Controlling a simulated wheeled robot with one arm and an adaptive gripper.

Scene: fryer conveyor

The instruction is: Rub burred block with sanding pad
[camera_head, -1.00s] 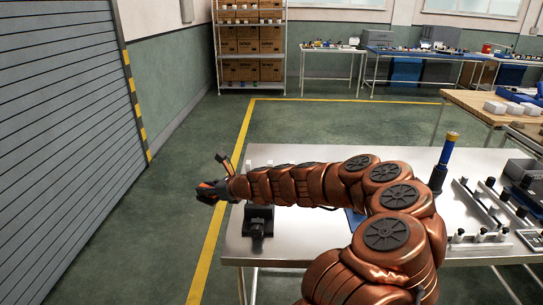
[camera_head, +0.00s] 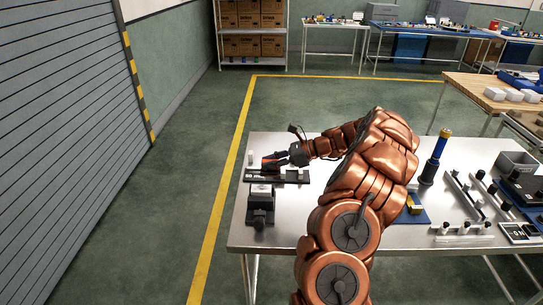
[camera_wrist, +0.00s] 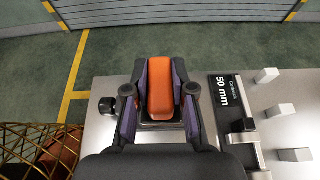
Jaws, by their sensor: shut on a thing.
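My gripper (camera_head: 272,160) is shut on an orange block-shaped pad (camera_wrist: 160,95), which I take to be the sanding pad. The pad sits between the two fingers in the wrist view and shows as a small orange patch in the head view. A black vise (camera_head: 260,208) stands near the table's left edge, with a small pale block (camera_head: 261,188) at its top. In the head view the gripper appears just above and behind the vise. In the wrist view the vise's knob (camera_wrist: 107,104) shows left of the fingers; the pad hides the block. Contact cannot be told; burrs are too small to see.
A black gauge plate marked 50 mm (camera_wrist: 228,105) lies beside the vise, with white blocks (camera_wrist: 280,110) beyond it. A blue mat (camera_head: 413,218) with a yellow piece, a blue upright tool (camera_head: 435,160) and several fixtures occupy the table's right side.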

